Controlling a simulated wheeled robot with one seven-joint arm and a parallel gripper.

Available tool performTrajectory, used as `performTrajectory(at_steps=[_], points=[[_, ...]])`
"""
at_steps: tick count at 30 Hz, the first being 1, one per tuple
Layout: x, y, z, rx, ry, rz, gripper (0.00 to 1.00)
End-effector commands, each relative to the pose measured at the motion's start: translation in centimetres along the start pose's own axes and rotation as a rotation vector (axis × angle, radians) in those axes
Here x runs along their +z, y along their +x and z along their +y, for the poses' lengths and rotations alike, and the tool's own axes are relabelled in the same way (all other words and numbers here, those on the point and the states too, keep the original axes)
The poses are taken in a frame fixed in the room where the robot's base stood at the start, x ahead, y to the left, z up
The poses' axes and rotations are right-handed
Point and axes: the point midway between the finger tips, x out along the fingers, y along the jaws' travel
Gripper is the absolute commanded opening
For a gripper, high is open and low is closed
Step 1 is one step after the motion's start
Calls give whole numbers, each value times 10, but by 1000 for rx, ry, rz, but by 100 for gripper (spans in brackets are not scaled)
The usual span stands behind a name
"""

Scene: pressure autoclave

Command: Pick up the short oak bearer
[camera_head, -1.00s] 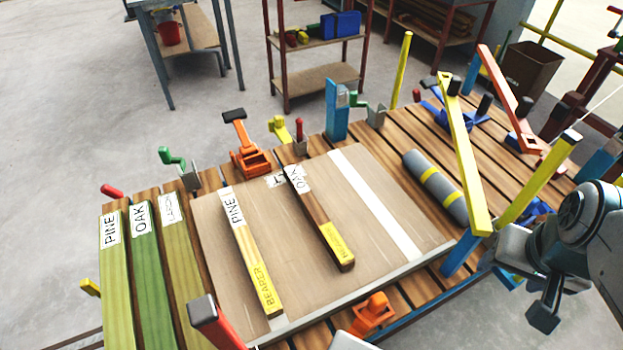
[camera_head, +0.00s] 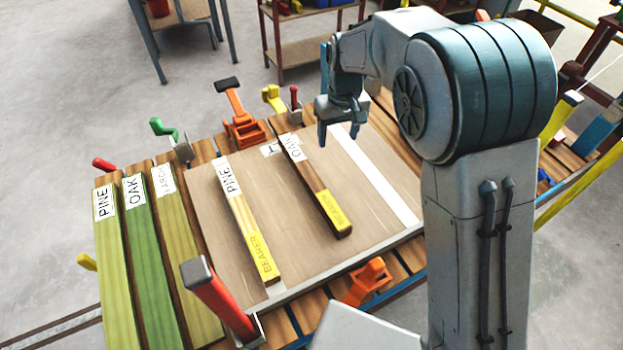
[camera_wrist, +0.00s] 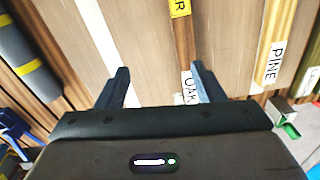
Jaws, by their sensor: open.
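The short oak bearer (camera_head: 310,178) is a dark brown bar with a white OAK label at its far end and a yellow near end. It lies on the light board. It also shows in the wrist view (camera_wrist: 185,42), its label partly behind a finger. My gripper (camera_head: 337,130) hangs above the board, to the right of the bearer's far end, apart from it. In the wrist view the fingers of my gripper (camera_wrist: 160,85) are spread, with bare board between them and the bearer near the right finger. The longer pine bearer (camera_head: 247,222) lies to the left.
Green-toned bars labelled PINE (camera_head: 117,265) and OAK (camera_head: 150,265) lie at the left. An orange clamp (camera_head: 240,128) stands at the far edge, a red post (camera_head: 215,300) in front. A grey cylinder (camera_wrist: 25,60) shows in the wrist view. The board's middle is clear.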

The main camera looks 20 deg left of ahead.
Motion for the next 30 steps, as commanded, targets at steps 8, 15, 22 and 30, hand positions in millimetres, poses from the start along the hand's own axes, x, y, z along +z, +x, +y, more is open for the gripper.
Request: performTrajectory(at_steps=[8, 15, 22, 30], points=[[-35, 44, -52, 17, -127, -33, 62], [-35, 81, -55, 19, -136, -40, 62], [-34, 121, -54, 18, -136, -36, 62], [-33, 142, -53, 18, -135, -37, 62]])
